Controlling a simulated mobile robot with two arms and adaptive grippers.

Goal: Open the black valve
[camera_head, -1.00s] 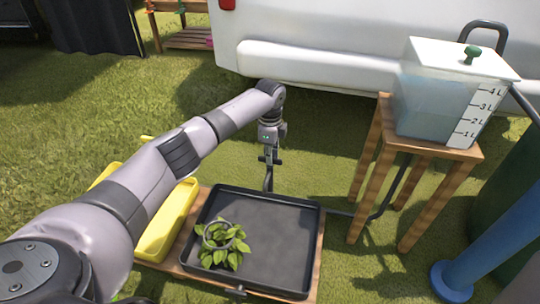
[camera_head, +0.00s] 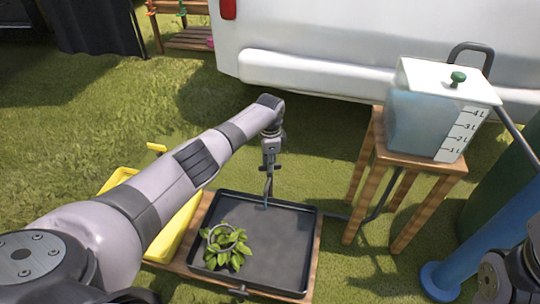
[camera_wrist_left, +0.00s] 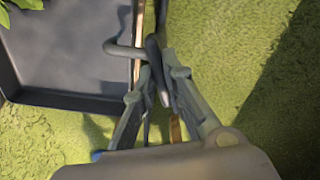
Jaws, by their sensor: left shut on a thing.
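The black valve (camera_wrist_left: 154,62) shows in the left wrist view as a dark lever beside a grey hooked spout (camera_wrist_left: 120,48). My left gripper (camera_wrist_left: 162,75) has its fingers closed around the dark lever, which partly hides it. In the head view my left gripper (camera_head: 269,170) points down at the back edge of the black tray (camera_head: 300,255), and the spout (camera_head: 267,192) shows just below it. The lever itself is hard to make out there. The fingers of my right gripper are not in view.
A leafy plant (camera_head: 230,250) sits in the tray's left part. A yellow container (camera_head: 178,235) stands left of it. A clear water tank (camera_head: 420,120) stands on a wooden stand (camera_head: 402,168) at right, with a blue pipe (camera_head: 480,250) nearby. A dark hose (camera_head: 375,207) runs low beside the stand.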

